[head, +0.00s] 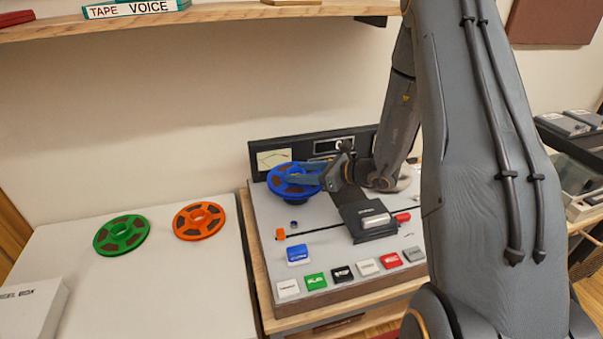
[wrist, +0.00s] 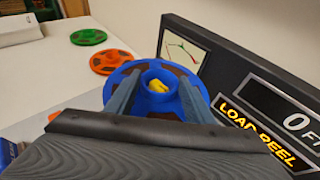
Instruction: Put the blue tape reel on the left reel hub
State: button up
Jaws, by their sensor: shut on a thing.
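The blue tape reel (head: 285,188) is over the back left of the grey tape deck (head: 335,262), roughly level. My gripper (head: 312,179) is shut on it. In the wrist view the two fingers lie either side of the middle of the blue reel (wrist: 201,85). A yellow piece, seemingly the left reel hub (wrist: 158,86), shows inside the reel's centre hole. I cannot tell whether the reel is seated on it or just above. In the head view the reel and my gripper hide that hub.
A green reel (head: 121,235) and an orange reel (head: 199,221) lie on the white table at left. The deck's upright panel (wrist: 235,75) stands close behind the reel, reading "LOAD REEL". Coloured buttons (head: 315,281) line the deck's front. A shelf (head: 200,14) hangs above.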

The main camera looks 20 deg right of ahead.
jog(key=shift+f+b, duration=1.55)
jog(key=shift+f, duration=0.6)
jog(key=o, duration=1.4)
jog(key=b+v, duration=0.1)
jog(key=v, duration=0.6)
jog(key=shift+s+d+r+b, duration=0.1)
jog(key=shift+s+d+b, duration=0.15)
jog(key=shift+b, duration=0.15)
jog(key=shift+s, duration=0.1)
